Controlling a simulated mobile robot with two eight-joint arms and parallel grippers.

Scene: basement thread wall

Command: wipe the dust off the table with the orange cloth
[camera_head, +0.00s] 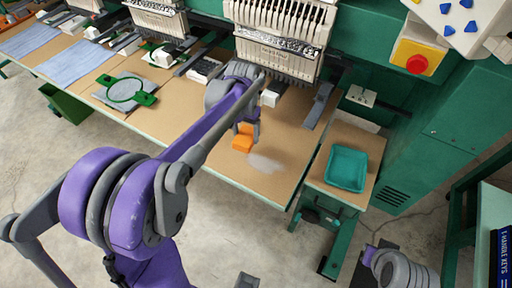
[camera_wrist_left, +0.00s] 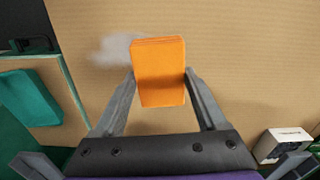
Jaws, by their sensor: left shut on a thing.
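The orange cloth (camera_head: 243,139) is a folded block at the tabletop, and it also shows in the left wrist view (camera_wrist_left: 159,70). My left gripper (camera_wrist_left: 159,82) is shut on the cloth, with one finger on each side of it. In the head view my left gripper (camera_head: 250,128) reaches down over the table. The dust (camera_head: 264,163) is a pale grey patch on the tan table (camera_head: 280,185), just beside the cloth. It shows in the left wrist view (camera_wrist_left: 112,52), partly hidden behind the cloth. I cannot tell whether the cloth touches the table. My right gripper's fingers are not in view.
A teal tray (camera_head: 346,167) stands on a side stand at the right of the table. Embroidery machine heads (camera_head: 277,45) line the back. A green hoop (camera_head: 126,90) on grey fabric lies to the left. A small white box (camera_wrist_left: 281,144) stands near the gripper.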

